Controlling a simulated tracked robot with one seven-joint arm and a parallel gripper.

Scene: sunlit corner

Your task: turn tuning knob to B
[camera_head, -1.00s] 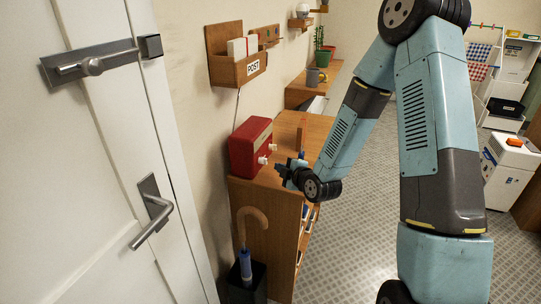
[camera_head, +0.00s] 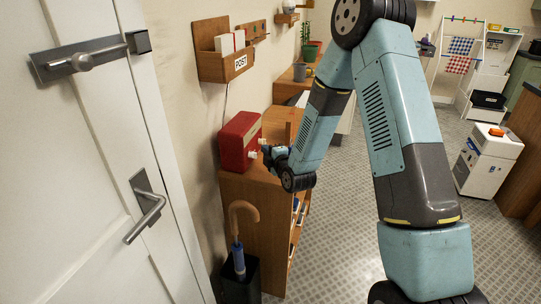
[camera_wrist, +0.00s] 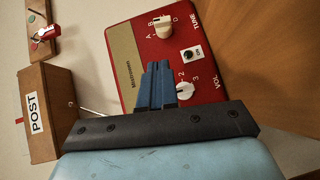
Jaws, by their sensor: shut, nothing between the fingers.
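The red radio (camera_head: 231,148) stands on the wooden cabinet by the wall. In the wrist view its red front (camera_wrist: 188,32) shows turned on its side. The cream tuning knob (camera_wrist: 163,26), labelled TUNE, has letters A, B and D readable around it; I cannot tell surely which letter it points to. The white volume knob (camera_wrist: 184,91) has 2 and 3 beside it. My gripper (camera_wrist: 158,68) has its blue fingers together, empty, in front of the radio, overlapping its lower edge near the volume knob. In the head view my gripper (camera_head: 267,151) is close to the knobs; contact is unclear.
A small ON switch (camera_wrist: 193,56) sits between the knobs. A wooden POST box (camera_head: 225,66) hangs on the wall above the radio. The cabinet (camera_head: 247,200) has an umbrella stand (camera_head: 240,282) in front.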

